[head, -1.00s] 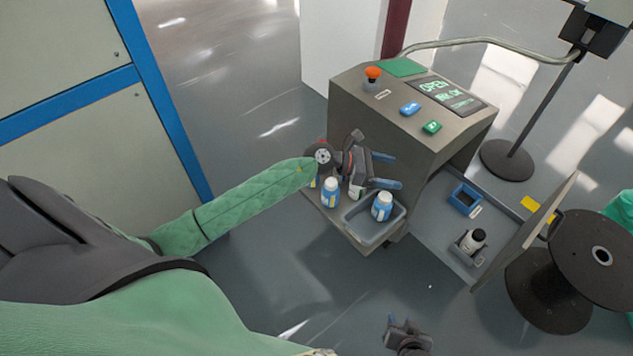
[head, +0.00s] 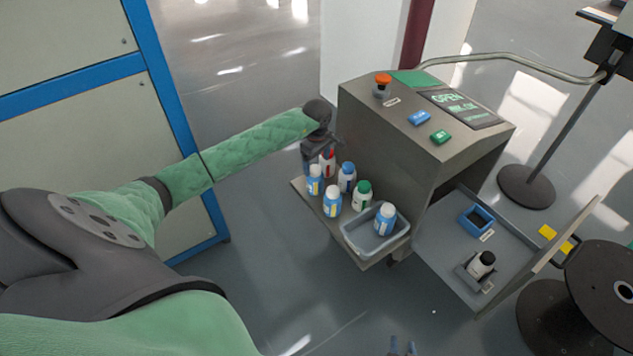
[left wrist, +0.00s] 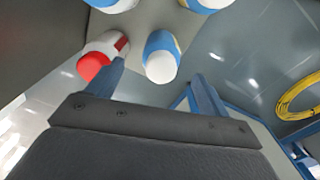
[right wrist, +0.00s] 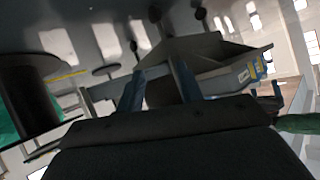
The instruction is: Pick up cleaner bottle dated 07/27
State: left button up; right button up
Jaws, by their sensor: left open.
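Several small bottles stand on the side shelf of the grey machine in the head view. They include a blue-and-white bottle (head: 315,182), another with a white cap (head: 333,203), one further back (head: 346,178), a red-and-white bottle (head: 328,163) and a green-capped bottle (head: 362,196). Another blue bottle (head: 384,220) stands in the grey tray (head: 352,240). No date is legible. My left gripper (left wrist: 153,88) is open; a white-capped blue bottle (left wrist: 161,58) shows ahead between its fingers, and a red-capped bottle (left wrist: 100,52) is by the left finger. My right gripper (right wrist: 158,88) is open and empty, low at the head view's bottom edge.
The grey machine (head: 410,160) rises behind the shelf (head: 305,190). A blue-framed cabinet (head: 90,110) stands left. Floor in front is clear.

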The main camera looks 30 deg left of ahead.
aim_at(315, 168)
pick_arm(q)
jog(key=shift+f, duration=0.9)
jog(key=f, duration=0.4)
jog(key=shift+s+a, duration=0.1)
jog(key=shift+a, duration=0.15)
jog(key=shift+f, duration=0.35)
pick_arm(e)
jog(key=shift+t, duration=0.7)
jog(key=w+r, duration=0.2)
jog(key=r, duration=0.1)
jog(key=shift+w+a+r, duration=0.1)
jog(key=shift+w, duration=0.15)
pick_arm(q)
jog(key=c, duration=1.2)
pick_arm(e)
jog(key=shift+s, duration=0.15)
